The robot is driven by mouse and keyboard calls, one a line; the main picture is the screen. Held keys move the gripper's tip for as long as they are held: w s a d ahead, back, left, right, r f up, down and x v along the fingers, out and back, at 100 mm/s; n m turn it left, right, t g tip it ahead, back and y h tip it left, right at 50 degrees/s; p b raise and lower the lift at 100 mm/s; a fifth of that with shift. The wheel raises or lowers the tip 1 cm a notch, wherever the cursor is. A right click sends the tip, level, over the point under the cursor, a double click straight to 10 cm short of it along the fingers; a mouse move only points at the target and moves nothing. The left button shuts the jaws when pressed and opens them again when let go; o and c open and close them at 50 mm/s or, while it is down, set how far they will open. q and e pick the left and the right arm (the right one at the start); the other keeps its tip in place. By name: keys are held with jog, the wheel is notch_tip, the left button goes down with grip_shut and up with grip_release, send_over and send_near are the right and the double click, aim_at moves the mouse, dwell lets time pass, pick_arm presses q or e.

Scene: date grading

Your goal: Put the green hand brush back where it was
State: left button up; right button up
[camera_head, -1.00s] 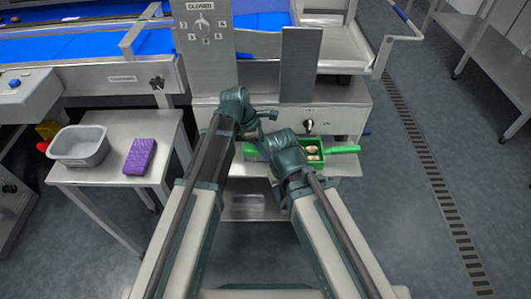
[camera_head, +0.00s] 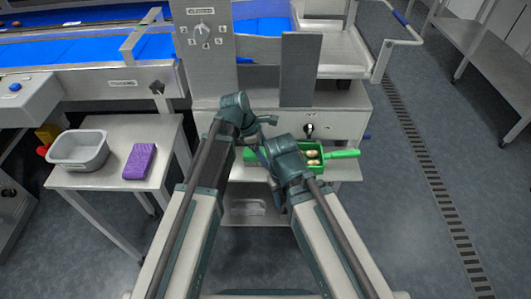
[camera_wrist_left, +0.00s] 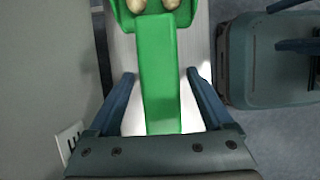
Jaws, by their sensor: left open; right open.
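A green tray (camera_head: 313,166) holding a few tan pieces rests on a small metal shelf at the machine's front. A brighter green handle (camera_head: 342,154) sticks out at its right; it looks like the hand brush's, but the brush's head cannot be made out. A flat green handle (camera_wrist_left: 160,85) joins the tray in the left wrist view. My left gripper (camera_wrist_left: 160,95) is open, with its fingers on either side of this handle and gaps to both. My right gripper (camera_head: 284,162) is in front of the tray, hiding part of it; its fingers are hard to make out.
A side table (camera_head: 105,181) at the left bears a grey basin (camera_head: 78,163) and a purple sponge-like block (camera_head: 139,161). The machine's upright metal plate (camera_head: 299,70) rises behind my grippers. The floor at the right is clear, with a drain grate (camera_head: 425,160).

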pick_arm(q)
jog(key=p+v, duration=1.1)
jog(key=v, duration=0.1)
jog(key=s+a+f+m+y, duration=0.1)
jog(key=s+m+y, duration=0.4)
jog(key=s+m, duration=1.1)
jog(key=m, duration=0.5)
jog(key=shift+s+a+f+m+y, duration=0.25)
jog(key=shift+s+a+m+y, duration=0.05)
jog(key=shift+m, duration=0.1)
pick_arm(e)
notch_tip(320, 180, up, 11)
jog(key=shift+r, duration=0.1)
pick_arm(q)
notch_tip(320, 180, up, 12)
jog(key=p, duration=1.1)
jog(key=shift+f, duration=0.2)
pick_arm(e)
notch_tip(320, 180, up, 12)
jog(key=shift+f, duration=0.25)
